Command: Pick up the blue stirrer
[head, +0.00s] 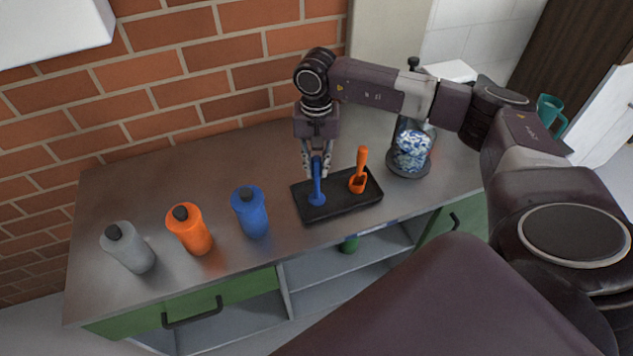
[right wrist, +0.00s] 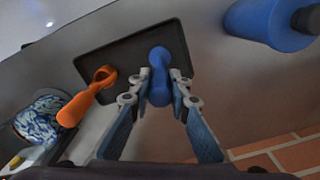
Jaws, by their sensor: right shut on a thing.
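The blue stirrer (head: 317,183) stands upright at the left part of a black tray (head: 338,207) on the counter. My right gripper (head: 317,170) comes down from above and is shut on the upper part of its handle. In the right wrist view the blue stirrer (right wrist: 159,75) lies between the two fingertips (right wrist: 160,92), with its lower end still over the black tray (right wrist: 120,52). I cannot tell whether it touches the tray. My left gripper is not in view.
An orange stirrer (head: 359,173) stands on the tray's right part. Blue (head: 251,212), orange (head: 190,230) and grey (head: 128,247) bottles stand to the left. A glass container with blue and white contents (head: 411,150) is to the right. A brick wall (head: 200,70) rises behind.

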